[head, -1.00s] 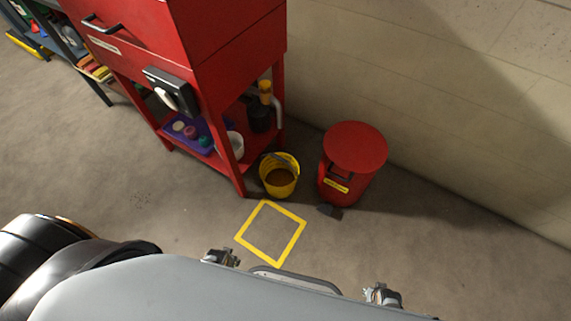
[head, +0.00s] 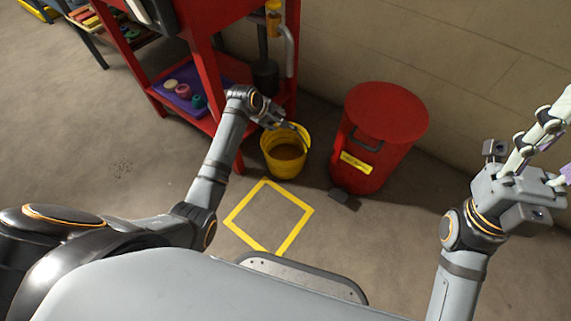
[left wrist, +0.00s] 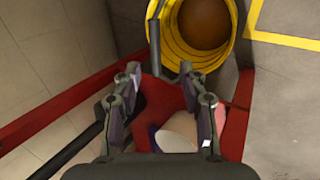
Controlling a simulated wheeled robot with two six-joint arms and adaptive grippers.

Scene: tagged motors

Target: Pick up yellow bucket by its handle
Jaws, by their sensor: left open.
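The yellow bucket (head: 284,160) stands upright on the floor between the red workstand and the red bin, with something brown inside. My left gripper (head: 280,120) is at the bucket's upper left rim, open and empty, and partly hides the rim. In the left wrist view the bucket (left wrist: 238,42) is at the top, beyond the fingertips. Its grey handle (left wrist: 155,32) runs down its left side, in line with the gap between the open fingers (left wrist: 160,75); I cannot tell the depth between them. My right gripper (head: 535,155) is raised at the right edge, far from the bucket, its fingers partly cut off.
The red workstand (head: 218,130) is left of the bucket, with a purple tray (head: 178,88) on its low shelf. The red bin (head: 385,115) with a dark pedal (head: 343,198) is close on the right. A yellow square outline (head: 297,230) marks clear floor in front.

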